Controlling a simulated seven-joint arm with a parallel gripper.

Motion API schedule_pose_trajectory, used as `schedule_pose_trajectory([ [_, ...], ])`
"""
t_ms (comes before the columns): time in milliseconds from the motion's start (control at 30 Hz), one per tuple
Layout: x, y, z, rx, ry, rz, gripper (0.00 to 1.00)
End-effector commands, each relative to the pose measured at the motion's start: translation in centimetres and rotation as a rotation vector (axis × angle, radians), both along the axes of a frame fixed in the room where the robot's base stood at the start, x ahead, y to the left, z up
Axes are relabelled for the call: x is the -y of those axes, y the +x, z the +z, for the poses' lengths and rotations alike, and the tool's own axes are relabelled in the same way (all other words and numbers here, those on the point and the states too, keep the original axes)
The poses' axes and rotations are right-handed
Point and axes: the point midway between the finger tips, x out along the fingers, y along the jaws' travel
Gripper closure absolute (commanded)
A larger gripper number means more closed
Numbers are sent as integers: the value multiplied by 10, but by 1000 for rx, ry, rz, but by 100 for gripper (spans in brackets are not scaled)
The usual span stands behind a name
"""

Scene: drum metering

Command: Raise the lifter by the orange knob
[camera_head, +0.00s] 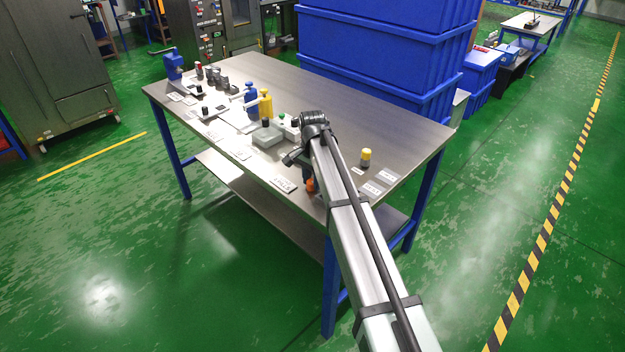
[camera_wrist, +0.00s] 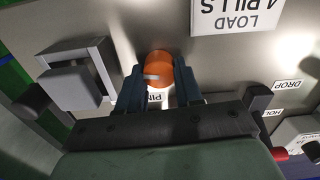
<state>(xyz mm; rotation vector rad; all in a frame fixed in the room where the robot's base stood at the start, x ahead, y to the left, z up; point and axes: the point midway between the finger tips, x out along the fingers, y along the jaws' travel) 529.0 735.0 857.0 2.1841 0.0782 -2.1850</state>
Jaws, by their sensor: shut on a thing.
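The orange knob (camera_wrist: 160,70) sits between the two fingers of my gripper (camera_wrist: 160,88) in the wrist view, and the fingers are shut on it. A small label, partly covered, lies just below the knob. In the head view a bit of the orange knob (camera_head: 311,185) shows beside my arm near the table's front edge. My gripper is mostly hidden behind my arm there. I cannot make out the lifter itself apart from the knob.
A grey block (camera_wrist: 75,80) stands left of my gripper. A "LOAD" label (camera_wrist: 236,14) lies above right. The metal table (camera_head: 345,110) also holds a yellow-capped piece (camera_head: 365,158), blue and yellow bottles, and small fixtures at left. Blue crates (camera_head: 375,45) stand behind.

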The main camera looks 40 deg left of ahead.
Motion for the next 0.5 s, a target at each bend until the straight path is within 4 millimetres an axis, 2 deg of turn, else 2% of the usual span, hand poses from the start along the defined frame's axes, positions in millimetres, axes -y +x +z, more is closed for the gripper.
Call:
schedule_pose_trajectory([
  [33, 0, 0, 0, 0, 1, -2, 96],
  [67, 0, 0, 0, 0, 1, -1, 62],
  [100, 0, 0, 0, 0, 1, -1, 58],
  [300, 0, 0, 0, 0, 0, 0, 40],
  [500, 0, 0, 0, 0, 0, 0, 40],
])
